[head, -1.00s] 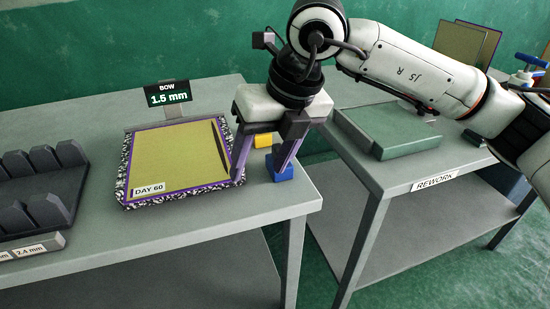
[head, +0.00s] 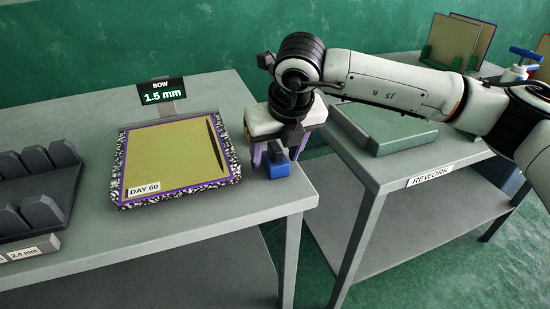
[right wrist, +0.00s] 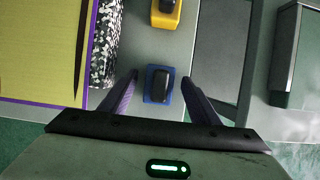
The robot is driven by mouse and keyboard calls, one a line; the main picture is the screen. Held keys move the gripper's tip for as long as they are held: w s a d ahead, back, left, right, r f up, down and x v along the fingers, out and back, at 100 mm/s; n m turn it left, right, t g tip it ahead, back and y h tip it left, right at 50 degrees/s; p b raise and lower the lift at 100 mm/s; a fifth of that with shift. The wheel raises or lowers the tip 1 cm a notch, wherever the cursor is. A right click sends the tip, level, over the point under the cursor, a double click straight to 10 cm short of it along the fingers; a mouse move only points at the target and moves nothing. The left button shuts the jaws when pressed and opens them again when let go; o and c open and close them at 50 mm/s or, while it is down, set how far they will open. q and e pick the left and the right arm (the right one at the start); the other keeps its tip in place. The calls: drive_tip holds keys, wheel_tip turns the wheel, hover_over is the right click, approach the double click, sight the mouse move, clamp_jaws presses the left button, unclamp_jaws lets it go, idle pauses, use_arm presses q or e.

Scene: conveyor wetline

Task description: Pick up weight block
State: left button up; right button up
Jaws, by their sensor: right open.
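A blue weight block (head: 279,170) with a dark grey grip on top stands on the table near its right edge. It also shows in the right wrist view (right wrist: 158,93), between the two purple fingers and apart from both. A yellow weight block (right wrist: 166,15) stands beyond it at the top of the right wrist view; in the head view the gripper hides it. My left gripper is not in view.
A panel marked DAY 60 (head: 168,160) lies on a speckled slab (head: 233,160) left of the blocks, under a 1.5 mm display (head: 161,91). A dark rack (head: 30,195) stands at far left. The rework table (head: 395,168) stands right, across a gap.

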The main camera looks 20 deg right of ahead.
drive_tip(key=shift+w+f, duration=0.1)
drive_tip(key=shift+f, duration=0.1)
drive_tip(key=c, duration=1.3)
drive_tip(key=shift+r, duration=0.1)
clamp_jaws()
